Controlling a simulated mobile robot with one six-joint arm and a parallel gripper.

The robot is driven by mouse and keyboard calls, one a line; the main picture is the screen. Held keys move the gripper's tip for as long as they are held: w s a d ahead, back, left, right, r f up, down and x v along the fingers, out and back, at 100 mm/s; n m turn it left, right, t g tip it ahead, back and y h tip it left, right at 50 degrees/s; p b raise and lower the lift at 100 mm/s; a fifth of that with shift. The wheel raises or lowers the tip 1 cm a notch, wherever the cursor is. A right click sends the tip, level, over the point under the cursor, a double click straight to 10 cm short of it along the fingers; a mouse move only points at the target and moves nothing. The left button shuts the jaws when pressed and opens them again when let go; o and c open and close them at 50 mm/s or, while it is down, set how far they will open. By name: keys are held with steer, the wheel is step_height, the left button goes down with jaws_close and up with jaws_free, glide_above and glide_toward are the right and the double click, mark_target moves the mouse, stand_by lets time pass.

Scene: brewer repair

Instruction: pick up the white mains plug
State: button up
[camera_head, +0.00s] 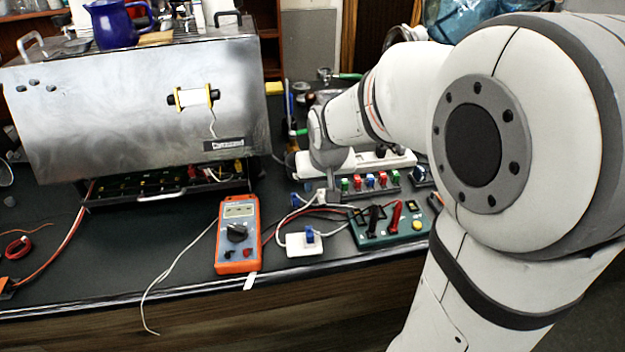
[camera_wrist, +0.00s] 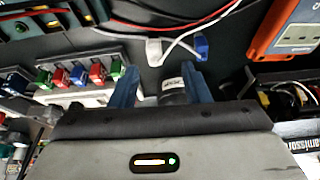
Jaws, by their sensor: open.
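The white mains plug (camera_wrist: 153,50) lies on the dark bench top in the wrist view, with a pale cord on it. In the head view it is the small white piece (camera_head: 322,195) just below my gripper. My gripper (camera_wrist: 159,69) is open, its two blue fingers pointing toward the plug. The plug shows beyond the fingertips, apart from them. A black cylinder with a white label (camera_wrist: 172,87) shows between the fingers; I cannot tell how deep it sits. In the head view the fingertips are hard to make out.
A blue connector (camera_wrist: 201,47) lies close beside the plug. A row of coloured terminals (camera_head: 369,183) and a white power strip (camera_head: 398,160) are close by. An orange multimeter (camera_head: 238,237), a green board (camera_head: 390,226) and a white block (camera_head: 303,244) stand nearer the front edge.

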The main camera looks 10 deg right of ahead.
mark_target(322, 193)
steer(key=x, duration=0.5)
steer(key=shift+w+d+f, duration=0.1)
steer(key=shift+d+f, duration=0.05)
steer(key=shift+d, duration=0.25)
jaws_close()
